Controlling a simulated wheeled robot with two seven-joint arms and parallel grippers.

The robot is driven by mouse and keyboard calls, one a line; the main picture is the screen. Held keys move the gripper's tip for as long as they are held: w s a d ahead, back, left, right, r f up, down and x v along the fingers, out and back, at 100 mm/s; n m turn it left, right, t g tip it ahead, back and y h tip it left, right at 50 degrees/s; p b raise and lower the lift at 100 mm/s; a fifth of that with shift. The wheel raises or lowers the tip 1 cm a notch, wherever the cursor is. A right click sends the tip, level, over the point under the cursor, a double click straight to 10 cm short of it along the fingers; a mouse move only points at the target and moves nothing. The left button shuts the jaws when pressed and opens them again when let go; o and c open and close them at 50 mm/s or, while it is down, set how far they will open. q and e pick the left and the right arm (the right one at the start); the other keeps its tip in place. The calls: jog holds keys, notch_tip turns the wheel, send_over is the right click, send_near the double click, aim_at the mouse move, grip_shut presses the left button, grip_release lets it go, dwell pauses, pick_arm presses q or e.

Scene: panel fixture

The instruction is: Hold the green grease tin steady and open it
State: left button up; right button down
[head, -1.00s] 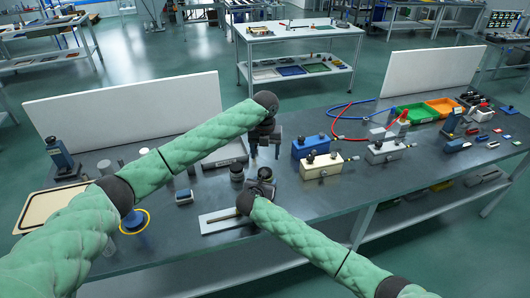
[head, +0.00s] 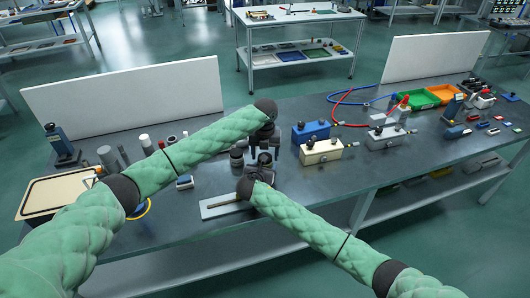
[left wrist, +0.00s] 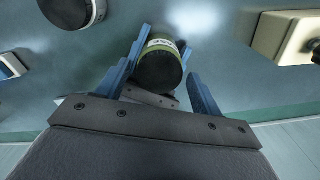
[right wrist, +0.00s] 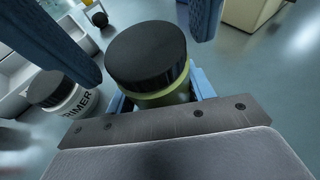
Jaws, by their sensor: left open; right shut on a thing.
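The green grease tin (right wrist: 178,93) is upright, with a wide black ribbed lid (right wrist: 146,52) and a green body. It also shows in the left wrist view (left wrist: 158,68), a pale label on its side. My right gripper (right wrist: 160,96) is shut on the tin's body below the lid; its fingers are partly hidden behind the tin. My left gripper (left wrist: 168,62) is open, pointing down from above, one finger on each side of the lid; it looks apart from the lid. In the head view, my left gripper (head: 263,142) hides much of the tin.
A white PRIMER tin (right wrist: 62,93) with a black lid stands close beside the grease tin. A pale metal plate (head: 219,208) lies at the table's front. Cream (head: 321,152) and blue (head: 310,132) boxes stand to the right. A small blue-and-white block (head: 184,182) lies left.

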pick_arm(q)
jog(key=c, duration=1)
jog(key=n, duration=0.4)
jog(key=shift+n, duration=0.3)
jog(key=n, duration=0.5)
jog(key=shift+n, duration=0.4)
jog(key=o, duration=1.1)
jog(key=shift+r, duration=0.1)
